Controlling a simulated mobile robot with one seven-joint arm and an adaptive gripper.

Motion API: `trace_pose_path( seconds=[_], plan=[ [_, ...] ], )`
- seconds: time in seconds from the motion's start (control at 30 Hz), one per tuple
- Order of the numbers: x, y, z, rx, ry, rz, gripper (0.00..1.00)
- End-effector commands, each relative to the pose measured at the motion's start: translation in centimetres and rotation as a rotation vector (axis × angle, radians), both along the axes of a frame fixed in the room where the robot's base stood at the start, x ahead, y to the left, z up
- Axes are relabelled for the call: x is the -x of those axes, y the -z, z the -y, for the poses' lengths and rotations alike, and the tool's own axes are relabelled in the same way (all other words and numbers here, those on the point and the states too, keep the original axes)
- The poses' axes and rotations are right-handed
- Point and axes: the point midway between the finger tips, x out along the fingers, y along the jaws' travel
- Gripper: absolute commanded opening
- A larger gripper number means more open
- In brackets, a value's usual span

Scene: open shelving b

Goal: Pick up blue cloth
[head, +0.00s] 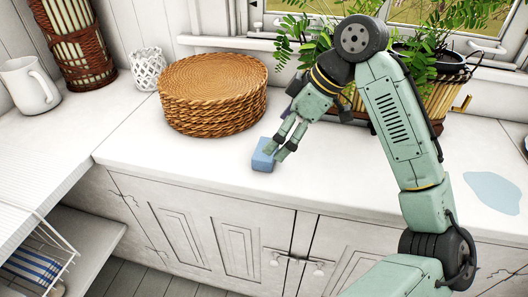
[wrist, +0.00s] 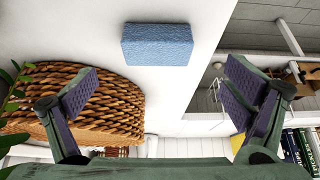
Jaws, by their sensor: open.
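The blue cloth (head: 262,161) looks like a small, rough-textured block. It lies on the white counter near its front edge, to the right of the woven stack. My gripper (head: 276,151) is open, pointing down at the cloth, with its fingers overlapping the cloth's right side in the head view. In the wrist view, the cloth (wrist: 157,45) shows whole at the top centre, beyond the open fingers (wrist: 161,72) and not between them. I cannot tell whether a finger touches it.
A stack of round woven mats (head: 212,97) stands close left of the cloth. Potted plants (head: 435,75) stand behind. A flat pale-blue patch (head: 492,192) lies on the right counter. A striped blue-and-white cloth (head: 32,266) lies in a lower-left rack. The counter's front middle is clear.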

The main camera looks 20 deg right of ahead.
Motion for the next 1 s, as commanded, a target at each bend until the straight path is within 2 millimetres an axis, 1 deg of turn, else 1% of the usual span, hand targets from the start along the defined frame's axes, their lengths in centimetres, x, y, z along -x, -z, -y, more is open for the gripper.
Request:
trace_pose_path(
  seconds=[0.03, 0.27, 0.43, 0.53, 0.63, 0.83, 1.0],
  plan=[
    [-0.1, 0.5, -0.2, 0.0, 0.0, -0.001, 0.95],
    [-0.7, 2.0, -1.0, 0.0, 0.0, 0.001, 0.95],
    [-1.6, 4.4, -1.9, 0.0, 0.0, 0.0, 0.95],
    [-1.9, 5.4, -2.4, -0.001, 0.001, 0.001, 0.95],
    [-2.1, 5.8, -2.6, -0.002, 0.002, 0.001, 0.95],
    [-2.1, 5.9, -2.6, -0.001, 0.003, 0.002, 0.95],
    [-2.1, 5.8, -2.6, -0.001, 0.003, 0.002, 0.84]
  ],
)
